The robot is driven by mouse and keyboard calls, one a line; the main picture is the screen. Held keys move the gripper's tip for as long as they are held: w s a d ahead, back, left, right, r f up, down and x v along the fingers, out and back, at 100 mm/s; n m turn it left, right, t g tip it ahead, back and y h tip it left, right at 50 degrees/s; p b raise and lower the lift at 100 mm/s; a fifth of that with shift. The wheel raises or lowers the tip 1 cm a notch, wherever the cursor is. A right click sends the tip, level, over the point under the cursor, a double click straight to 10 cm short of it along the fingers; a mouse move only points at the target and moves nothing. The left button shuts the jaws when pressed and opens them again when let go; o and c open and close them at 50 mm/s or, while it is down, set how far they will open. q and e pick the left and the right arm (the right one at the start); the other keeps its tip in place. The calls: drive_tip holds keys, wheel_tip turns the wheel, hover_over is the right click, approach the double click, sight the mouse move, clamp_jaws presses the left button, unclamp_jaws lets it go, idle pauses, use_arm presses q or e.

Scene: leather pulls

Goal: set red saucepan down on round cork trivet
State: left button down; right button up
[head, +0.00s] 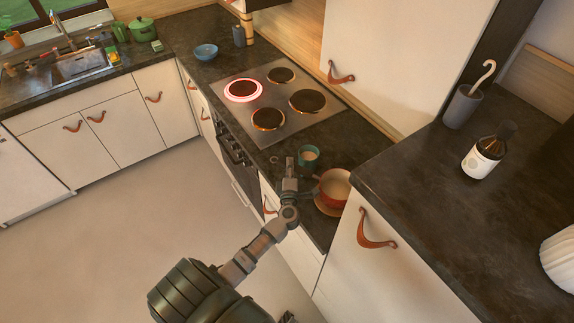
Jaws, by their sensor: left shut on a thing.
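The red saucepan (325,191), pale inside, is upright over the round cork trivet (322,208) on the dark counter to the right of the hob. The trivet's edge shows below the pan's lower left side; the rest is hidden. I cannot tell whether the pan touches it or is just above it. My left gripper (291,180) is to the left of the pan, shut on the pan's handle, which is mostly hidden by the gripper. My right gripper is not in view.
A teal cup (308,155) stands close behind the gripper and pan. The hob (275,101) has one ring (243,90) glowing red. A higher counter (450,200) is close on the right, with a dark bottle (485,157) and a grey utensil pot (462,107).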

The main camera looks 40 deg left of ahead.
use_arm(q)
drive_tip(key=shift+d, duration=0.55)
drive_tip(key=c, duration=1.4)
unclamp_jaws()
drive_tip(key=shift+f, duration=0.1)
drive_tip(key=o, duration=0.4)
drive_tip(key=shift+a, duration=0.25)
drive_tip(key=shift+a+f, duration=0.1)
drive_tip(key=shift+a, duration=0.15)
drive_tip(key=shift+s+a+f, duration=0.1)
drive_tip(key=shift+a+f, duration=0.15)
drive_tip(key=shift+a, duration=0.05)
drive_tip(key=shift+s+d, duration=0.25)
drive_tip(key=v, duration=1)
drive_tip(key=shift+s+f, duration=0.15)
drive_tip(key=shift+s, duration=0.25)
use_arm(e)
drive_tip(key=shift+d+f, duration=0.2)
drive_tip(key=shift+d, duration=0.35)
